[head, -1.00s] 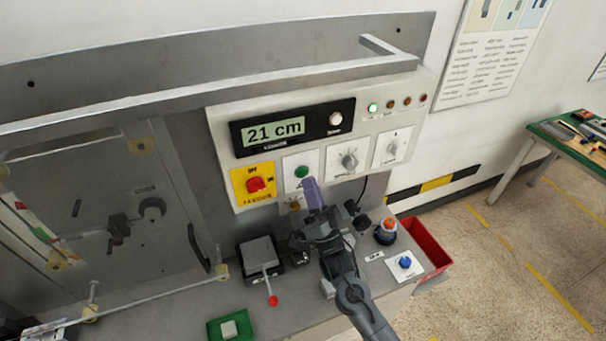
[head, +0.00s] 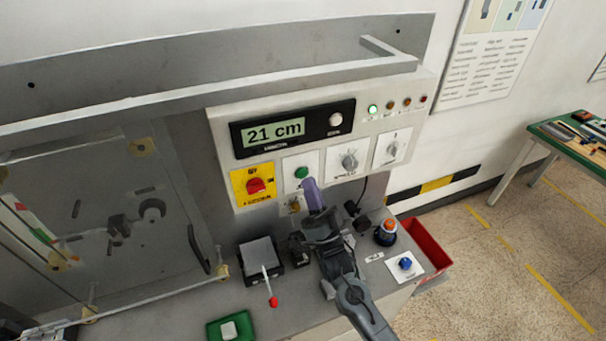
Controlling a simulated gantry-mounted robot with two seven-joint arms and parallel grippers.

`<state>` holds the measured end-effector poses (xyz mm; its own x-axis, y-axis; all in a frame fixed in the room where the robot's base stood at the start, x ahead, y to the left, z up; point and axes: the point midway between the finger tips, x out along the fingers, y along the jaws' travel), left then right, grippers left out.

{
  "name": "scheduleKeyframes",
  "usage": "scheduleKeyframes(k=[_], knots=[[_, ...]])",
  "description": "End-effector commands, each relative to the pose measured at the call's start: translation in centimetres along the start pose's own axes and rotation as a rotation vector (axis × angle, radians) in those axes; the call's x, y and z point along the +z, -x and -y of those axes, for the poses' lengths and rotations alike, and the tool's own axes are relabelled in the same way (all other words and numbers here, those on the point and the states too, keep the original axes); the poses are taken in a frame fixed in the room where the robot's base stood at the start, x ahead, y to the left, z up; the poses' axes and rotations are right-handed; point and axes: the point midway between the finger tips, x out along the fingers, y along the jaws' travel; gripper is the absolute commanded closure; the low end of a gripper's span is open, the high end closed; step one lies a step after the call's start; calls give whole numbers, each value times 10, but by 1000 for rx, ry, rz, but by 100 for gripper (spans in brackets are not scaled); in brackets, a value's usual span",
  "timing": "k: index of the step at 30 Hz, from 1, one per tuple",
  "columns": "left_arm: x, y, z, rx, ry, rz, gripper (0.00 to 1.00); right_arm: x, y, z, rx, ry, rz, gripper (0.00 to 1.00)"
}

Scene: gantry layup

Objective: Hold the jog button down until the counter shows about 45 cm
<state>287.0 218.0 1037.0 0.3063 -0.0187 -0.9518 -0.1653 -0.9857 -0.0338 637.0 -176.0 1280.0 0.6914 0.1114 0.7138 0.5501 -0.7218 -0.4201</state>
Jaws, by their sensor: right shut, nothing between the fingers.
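The counter (head: 276,133) on the grey control panel reads 21 cm. A green round button (head: 301,172) sits on a white plate below the counter. A blue button (head: 405,263) sits on a white plate on the bench at the right; I cannot read which label says jog. My right gripper (head: 310,184) is shut and empty, its purple fingertips pointing up at the panel just below the green button. I cannot tell whether they touch the panel. My left gripper is not in view.
A lever box (head: 262,255), an orange-topped dark knob (head: 387,231) and a green tray (head: 212,329) stand on the bench.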

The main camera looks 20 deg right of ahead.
Motion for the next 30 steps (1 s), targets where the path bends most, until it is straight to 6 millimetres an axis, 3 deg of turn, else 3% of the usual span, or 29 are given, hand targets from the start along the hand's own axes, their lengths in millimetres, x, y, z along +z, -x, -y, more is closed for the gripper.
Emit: scheduleKeyframes(k=[30], knots=[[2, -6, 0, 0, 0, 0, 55, 4, -4, -4, 0, 0, 0, 100]])
